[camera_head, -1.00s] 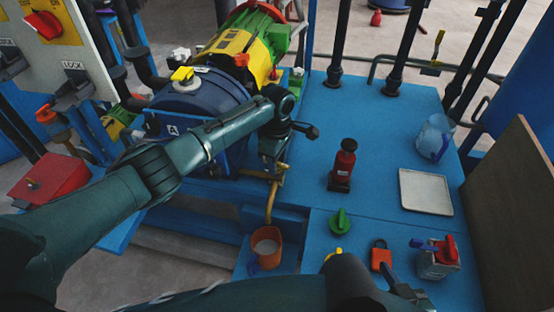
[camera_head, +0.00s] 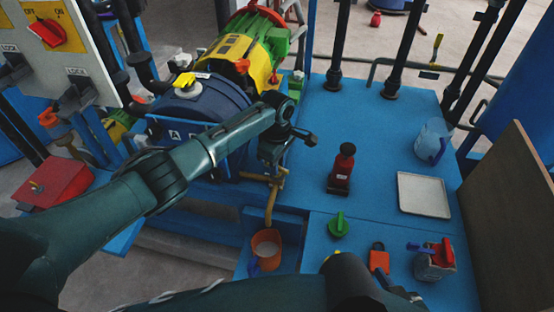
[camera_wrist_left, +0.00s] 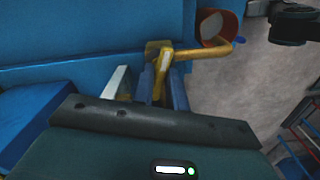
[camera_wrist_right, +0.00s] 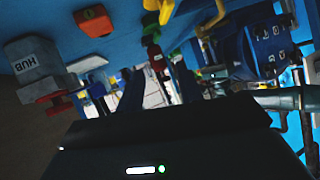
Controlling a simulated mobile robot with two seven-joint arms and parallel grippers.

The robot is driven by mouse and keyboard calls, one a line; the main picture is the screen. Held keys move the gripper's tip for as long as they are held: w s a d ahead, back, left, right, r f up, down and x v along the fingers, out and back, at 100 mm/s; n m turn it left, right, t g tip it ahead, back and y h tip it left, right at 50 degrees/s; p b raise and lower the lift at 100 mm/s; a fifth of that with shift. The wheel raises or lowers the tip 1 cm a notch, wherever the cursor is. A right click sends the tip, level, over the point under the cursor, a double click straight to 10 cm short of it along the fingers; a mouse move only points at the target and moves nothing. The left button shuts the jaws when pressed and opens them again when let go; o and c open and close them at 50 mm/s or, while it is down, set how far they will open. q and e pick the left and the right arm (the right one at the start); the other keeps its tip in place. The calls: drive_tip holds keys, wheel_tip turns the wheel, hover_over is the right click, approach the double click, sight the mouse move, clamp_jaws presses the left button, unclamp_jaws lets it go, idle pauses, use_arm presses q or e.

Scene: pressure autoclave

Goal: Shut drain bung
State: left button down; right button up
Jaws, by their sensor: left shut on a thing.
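The drain bung looks like a brass fitting with a yellow lever (camera_wrist_left: 163,72) on a bent brass pipe (camera_head: 271,204). In the head view it sits below the blue vessel (camera_head: 203,108); the pipe ends over an orange cup (camera_head: 266,240). My left gripper (camera_head: 274,168) is at the fitting. In the left wrist view its fingers (camera_wrist_left: 154,88) stand on either side of the yellow lever, shut on it. My right gripper (camera_wrist_right: 158,92) is open and empty, above the blue bench; its fingertips are mostly hidden in the head view.
The blue bench holds a red bottle-like part (camera_head: 342,170), a green knob (camera_head: 338,225), a red padlock (camera_head: 379,260), a white tray (camera_head: 423,195), a clear jug (camera_head: 431,141) and a grey box with a red handle (camera_head: 434,263). A brown board (camera_head: 512,220) stands at right.

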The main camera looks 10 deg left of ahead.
use_arm(q)
drive_tip(key=shift+s+d+r+m+p, duration=0.1)
drive_tip(key=shift+r+m+p, duration=0.2)
drive_tip(key=shift+m+p, duration=0.6)
drive_tip(key=shift+f+p, duration=0.1)
drive_tip(key=shift+p, duration=0.5)
drive_tip(key=shift+m, duration=0.7)
drive_tip(key=m+p, duration=0.1)
drive_tip(key=m, duration=0.1)
drive_tip(key=shift+f+m, duration=0.15)
drive_tip(key=shift+m, duration=0.15)
drive_tip(key=m, duration=0.3)
drive_tip(key=shift+m+p, duration=0.3)
drive_tip(key=shift+p, duration=0.1)
drive_tip(key=m, duration=1.3)
drive_tip(key=shift+p, duration=0.3)
use_arm(e)
drive_tip(key=r, duration=0.2)
drive_tip(key=r+n, duration=0.1)
drive_tip(key=shift+w+d+r, duration=0.15)
drive_tip(key=shift+d+r, duration=0.05)
drive_tip(key=shift+r, duration=0.15)
